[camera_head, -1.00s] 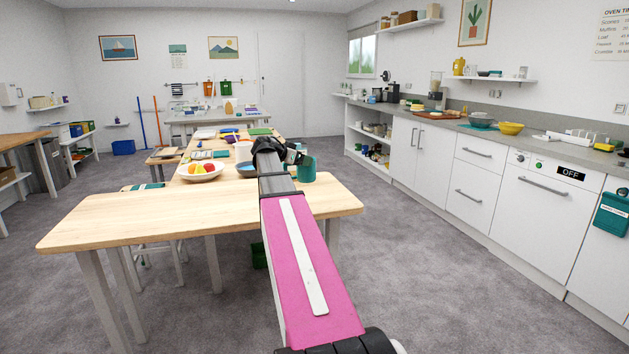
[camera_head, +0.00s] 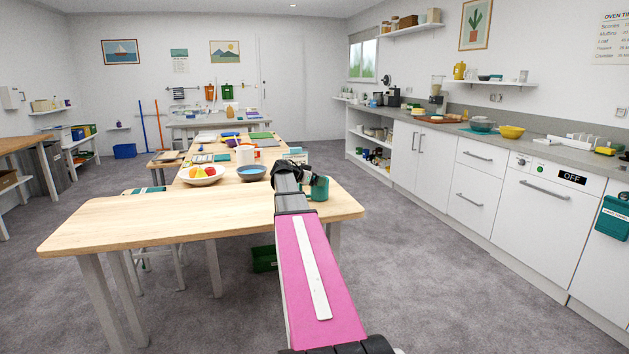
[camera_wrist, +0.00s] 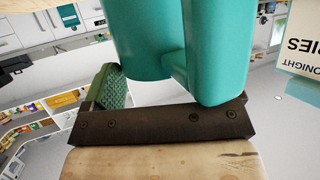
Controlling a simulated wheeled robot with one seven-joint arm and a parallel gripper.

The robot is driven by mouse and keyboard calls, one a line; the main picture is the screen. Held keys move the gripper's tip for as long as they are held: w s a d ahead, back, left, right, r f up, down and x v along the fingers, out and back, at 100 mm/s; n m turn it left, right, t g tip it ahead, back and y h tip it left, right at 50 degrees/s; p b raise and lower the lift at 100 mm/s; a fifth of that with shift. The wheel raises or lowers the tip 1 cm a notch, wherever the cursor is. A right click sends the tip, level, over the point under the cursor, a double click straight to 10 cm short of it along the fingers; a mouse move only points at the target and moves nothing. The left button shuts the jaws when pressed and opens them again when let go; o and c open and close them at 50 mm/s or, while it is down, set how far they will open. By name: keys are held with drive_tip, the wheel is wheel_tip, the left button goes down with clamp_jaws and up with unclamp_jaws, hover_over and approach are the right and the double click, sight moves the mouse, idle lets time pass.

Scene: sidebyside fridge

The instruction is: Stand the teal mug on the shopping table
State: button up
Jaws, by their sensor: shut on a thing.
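The teal mug (camera_head: 320,189) is at my gripper (camera_head: 309,182), over the right part of the near wooden table (camera_head: 130,222) in the head view. In the wrist view the mug (camera_wrist: 135,40) fills the upper middle, with its handle (camera_wrist: 215,50) to the right. My gripper (camera_wrist: 150,105) is shut on the mug; a dark finger bar and a green ridged pad show beside it. The mug looks roughly upright in the head view. My arm hides part of it. I cannot tell whether its base touches the table.
A fruit bowl (camera_head: 202,175), a blue-grey bowl (camera_head: 251,173) and a small sign (camera_head: 295,154) stand farther back on the table. The table's front left is clear. A counter (camera_head: 470,128) runs along the right wall.

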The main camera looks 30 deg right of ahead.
drive_tip(key=o, duration=1.6)
drive_tip(key=v, duration=1.2)
